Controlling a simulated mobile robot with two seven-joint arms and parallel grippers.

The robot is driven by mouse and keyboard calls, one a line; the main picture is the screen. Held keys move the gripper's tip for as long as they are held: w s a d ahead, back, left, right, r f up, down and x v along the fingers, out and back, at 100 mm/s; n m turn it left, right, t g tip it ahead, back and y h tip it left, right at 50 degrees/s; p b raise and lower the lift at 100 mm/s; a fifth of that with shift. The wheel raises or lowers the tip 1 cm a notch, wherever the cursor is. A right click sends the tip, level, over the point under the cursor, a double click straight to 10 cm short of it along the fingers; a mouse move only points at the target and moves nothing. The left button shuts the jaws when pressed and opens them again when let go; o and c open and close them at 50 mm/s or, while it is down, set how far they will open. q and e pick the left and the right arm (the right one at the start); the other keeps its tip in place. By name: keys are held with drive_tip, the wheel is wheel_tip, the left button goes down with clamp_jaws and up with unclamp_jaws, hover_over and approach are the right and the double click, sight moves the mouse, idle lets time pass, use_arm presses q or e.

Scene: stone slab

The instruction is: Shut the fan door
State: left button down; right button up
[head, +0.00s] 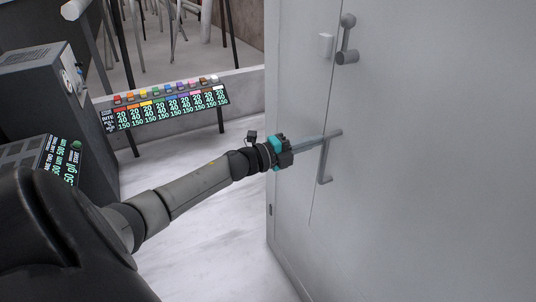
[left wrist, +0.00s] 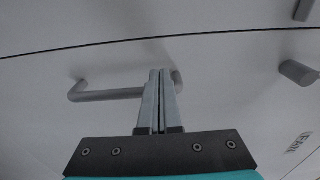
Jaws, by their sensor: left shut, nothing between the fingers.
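The pale grey door (head: 420,190) stands at the right of the head view, beside a narrower panel (head: 294,90) across a thin seam. A bar handle (head: 324,165) is on the front; it also shows in the left wrist view (left wrist: 105,95). My left gripper (head: 322,138) is shut and empty, with its fingers at the handle's upper end. In the left wrist view its two fingers (left wrist: 160,75) are together and cover part of the handle; I cannot tell whether they touch it. The seam shows as a dark line with no clear gap. My right gripper is not in view.
Another handle (head: 347,40) and a small pale block (head: 325,46) are higher on the front. A display panel with coloured buttons (head: 170,105) stands at the back left, near a grey machine (head: 45,95). White floor (head: 200,230) is clear under my left arm.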

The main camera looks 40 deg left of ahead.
use_arm(q)
drive_tip(key=v, duration=1)
drive_tip(key=shift+s+p, duration=0.3)
drive_tip(key=shift+p, duration=0.1)
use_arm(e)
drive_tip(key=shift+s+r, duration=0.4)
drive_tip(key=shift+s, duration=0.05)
use_arm(q)
drive_tip(key=shift+f, duration=0.15)
